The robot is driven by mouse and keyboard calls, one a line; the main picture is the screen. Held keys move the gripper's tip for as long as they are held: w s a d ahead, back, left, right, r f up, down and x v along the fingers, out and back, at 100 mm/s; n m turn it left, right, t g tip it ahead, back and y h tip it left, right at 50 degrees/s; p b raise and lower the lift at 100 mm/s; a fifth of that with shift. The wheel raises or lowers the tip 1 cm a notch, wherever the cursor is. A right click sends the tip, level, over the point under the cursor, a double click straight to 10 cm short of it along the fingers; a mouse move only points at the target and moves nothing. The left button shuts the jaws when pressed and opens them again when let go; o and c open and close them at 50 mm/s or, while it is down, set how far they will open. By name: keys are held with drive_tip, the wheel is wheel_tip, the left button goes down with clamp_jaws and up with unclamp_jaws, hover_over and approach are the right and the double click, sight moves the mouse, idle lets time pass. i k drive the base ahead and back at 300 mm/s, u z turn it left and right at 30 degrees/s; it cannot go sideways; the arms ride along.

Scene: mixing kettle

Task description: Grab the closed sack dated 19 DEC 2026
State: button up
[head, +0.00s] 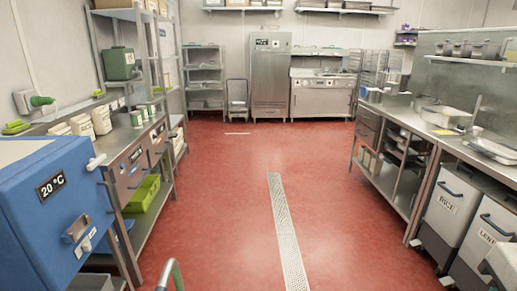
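Several pale sacks stand upright on the left steel counter, close together near the wall. One sack (82,124) is in the middle, another sack (102,119) is to its right, and a sack (60,129) is at the left, nearer the blue cabinet. Their dates are too small to read, and I cannot tell which are closed. My gripper is not in view.
A blue cabinet marked 20 °C (40,215) stands at the near left, beside the left counter (118,150). Small green-and-white containers (137,119) stand right of the sacks. White bins (445,208) line the right. The red floor (225,190) is clear along the middle.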

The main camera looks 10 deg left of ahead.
sight(82, 125)
drive_tip(key=z, duration=0.05)
drive_tip(key=i, duration=2)
drive_tip(key=u, duration=0.45)
drive_tip(key=i, duration=1.6)
drive_tip(key=u, duration=1.75)
drive_tip(key=i, duration=1.3)
drive_tip(key=u, duration=0.75)
